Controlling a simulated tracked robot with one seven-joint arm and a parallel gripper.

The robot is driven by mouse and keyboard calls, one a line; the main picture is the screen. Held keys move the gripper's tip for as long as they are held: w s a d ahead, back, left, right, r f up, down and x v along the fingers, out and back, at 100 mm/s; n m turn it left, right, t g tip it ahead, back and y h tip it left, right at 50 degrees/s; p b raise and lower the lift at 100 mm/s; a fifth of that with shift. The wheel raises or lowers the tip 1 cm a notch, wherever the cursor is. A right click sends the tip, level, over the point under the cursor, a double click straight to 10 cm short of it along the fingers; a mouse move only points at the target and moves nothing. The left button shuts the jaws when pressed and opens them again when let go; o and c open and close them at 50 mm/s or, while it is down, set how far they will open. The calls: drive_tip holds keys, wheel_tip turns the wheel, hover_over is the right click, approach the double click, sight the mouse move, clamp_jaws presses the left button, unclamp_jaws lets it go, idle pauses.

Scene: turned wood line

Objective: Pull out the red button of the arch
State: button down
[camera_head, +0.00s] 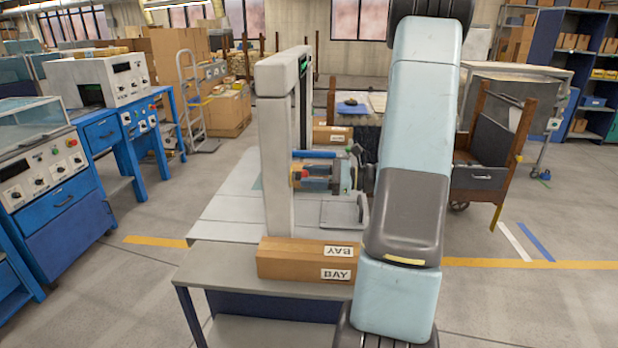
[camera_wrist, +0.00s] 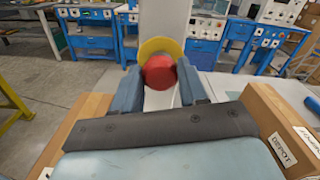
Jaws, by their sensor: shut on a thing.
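The white arch (camera_head: 277,165) stands on the pale table in the head view, and its near post also shows in the wrist view (camera_wrist: 165,18). The red button (camera_wrist: 160,73) sits in front of a round yellow plate (camera_wrist: 158,46) on that post. My gripper (camera_head: 303,171) reaches the post from the right in the head view. In the wrist view its two blue-grey fingers (camera_wrist: 159,76) are shut on the red button, one on each side. The fingers hide the button's sides, and its depth in the plate cannot be told.
A box marked DEPOT (camera_wrist: 278,125) is close on the right in the wrist view. Blue machine benches (camera_head: 105,130) stand to the left, a wooden cart (camera_head: 490,150) to the right.

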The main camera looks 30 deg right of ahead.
drive_tip(key=c, duration=0.6)
unclamp_jaws()
drive_tip(key=shift+s+d, duration=0.1)
drive_tip(key=shift+d, duration=0.05)
drive_tip(key=v, duration=1.3)
drive_tip(key=shift+s+d, duration=0.25)
drive_tip(key=shift+d, duration=0.1)
